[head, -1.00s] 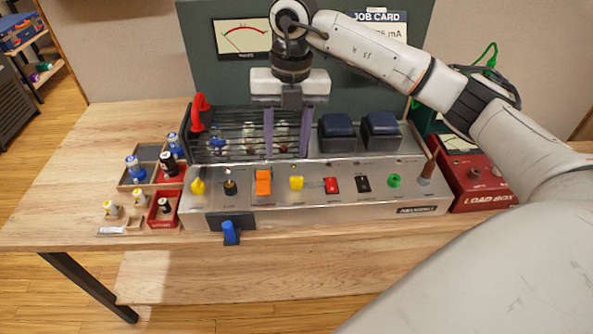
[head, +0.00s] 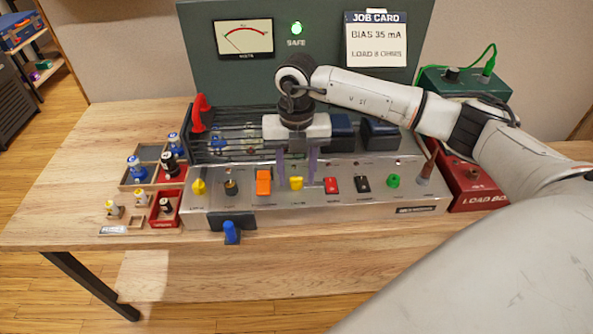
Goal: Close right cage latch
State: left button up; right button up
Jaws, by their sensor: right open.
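The cage (head: 235,132) of dark horizontal bars sits on the silver amplifier chassis (head: 310,212). A red latch (head: 198,112) stands up at the cage's left end. I cannot make out a right latch; my right gripper and wrist hide the cage's right part. My right gripper (head: 297,180) comes in from the right and points down, its purple fingers apart, in front of the cage's right part and just above the chassis panel near the yellow knob. I see nothing held between the fingers. My left gripper is not in view.
Dark blue-topped transformers (head: 379,133) stand right of the cage. Trays with tubes (head: 137,170) lie left. A green SAFE lamp (head: 296,28) glows behind.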

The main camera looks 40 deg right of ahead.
grip_shut()
jog(key=c, duration=1.1)
grip_release()
